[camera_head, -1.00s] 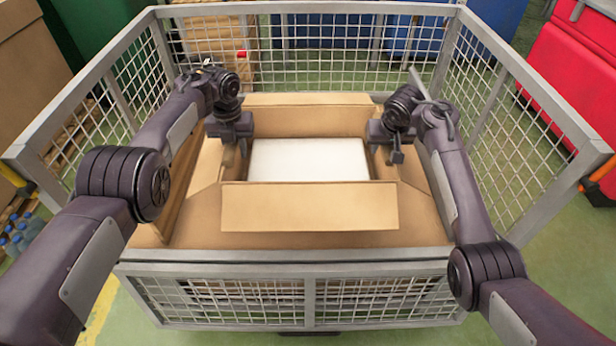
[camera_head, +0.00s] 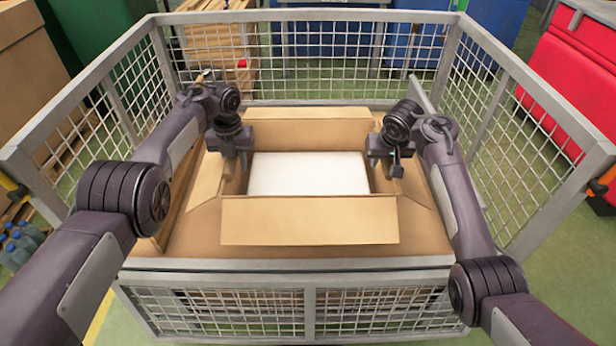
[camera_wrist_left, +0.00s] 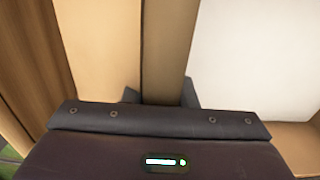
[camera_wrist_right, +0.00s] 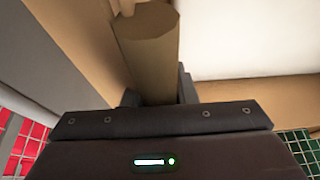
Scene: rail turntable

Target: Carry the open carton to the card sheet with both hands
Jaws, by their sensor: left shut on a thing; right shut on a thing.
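The open carton (camera_head: 308,222) is brown, with its flaps spread and a white block (camera_head: 308,174) inside. It is within the mesh cage, over a flat brown surface (camera_head: 190,248) that looks like the card sheet. Whether the carton touches that surface is hidden by the front flap. My left gripper (camera_head: 240,160) is shut on the carton's left wall, which runs between its fingers in the left wrist view (camera_wrist_left: 165,60). My right gripper (camera_head: 387,160) is shut on the right wall, also between the fingers in the right wrist view (camera_wrist_right: 150,65).
A grey mesh cage surrounds the carton; its front rail (camera_head: 300,265) is close to the front flap. Red crates (camera_head: 575,75) stand outside at right, blue bins (camera_head: 335,45) behind, a large brown box (camera_head: 30,75) and bottles (camera_head: 18,243) at left.

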